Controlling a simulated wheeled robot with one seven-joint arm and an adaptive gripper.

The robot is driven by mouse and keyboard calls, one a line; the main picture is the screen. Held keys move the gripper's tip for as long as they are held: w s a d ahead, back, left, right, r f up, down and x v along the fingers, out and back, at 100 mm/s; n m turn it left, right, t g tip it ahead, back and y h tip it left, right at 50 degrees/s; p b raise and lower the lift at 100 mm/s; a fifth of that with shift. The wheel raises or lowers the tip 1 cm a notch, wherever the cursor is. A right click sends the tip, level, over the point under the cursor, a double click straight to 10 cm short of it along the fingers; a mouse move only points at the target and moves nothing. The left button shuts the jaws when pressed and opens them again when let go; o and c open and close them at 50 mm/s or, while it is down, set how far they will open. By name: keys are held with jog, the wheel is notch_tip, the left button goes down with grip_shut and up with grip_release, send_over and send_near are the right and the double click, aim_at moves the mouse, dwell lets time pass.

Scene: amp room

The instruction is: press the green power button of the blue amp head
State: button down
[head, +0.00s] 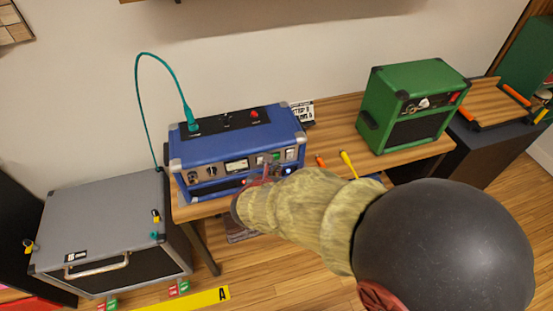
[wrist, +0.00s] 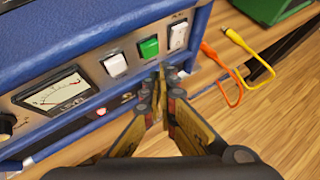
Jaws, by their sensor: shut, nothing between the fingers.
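The blue amp head (head: 236,150) stands on a wooden bench, its front panel facing me. In the wrist view its panel carries a meter (wrist: 52,93), a white button (wrist: 115,64), the green power button (wrist: 149,47) and a white switch (wrist: 178,35) in a row. The green button also shows in the head view (head: 276,155). My gripper (wrist: 162,72) is shut and empty, its fingertips in front of the panel just below and right of the green button. I cannot tell whether the tips touch the panel. In the head view my arm partly covers the gripper.
A green amp (head: 408,105) stands right on the bench. Orange (head: 320,161) and yellow (head: 347,163) cable plugs lie between the amps. A teal cable (head: 188,113) stands plugged into the blue amp's top. A grey-topped case (head: 105,215) stands on the left.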

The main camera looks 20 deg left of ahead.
jog(key=shift+s+d, duration=0.55)
jog(key=shift+s, duration=0.4)
jog(key=shift+s+d, duration=0.55)
jog(key=shift+s, duration=0.35)
jog(key=s+d+r+m+g+h, duration=0.25)
jog(key=s+d+m, duration=0.35)
jog(key=d+m, duration=0.4)
jog(key=s+d+r+m+g+h, duration=0.1)
jog(key=s+d+m+g, duration=0.35)
jog(key=d+m, duration=0.55)
jog(key=s+d+r+m+t+y+p, duration=0.1)
jog(key=s+d+r+m, duration=0.2)
jog(key=d+r+m, duration=0.2)
jog(key=s+d+r+m+y+p, duration=0.1)
jog(key=s+d+r+m, duration=0.3)
jog(key=r+m, duration=0.7)
jog(key=shift+s+d+t+y, duration=0.15)
jog(key=shift+d+t+y, duration=0.4)
jog(key=shift+d, duration=0.55)
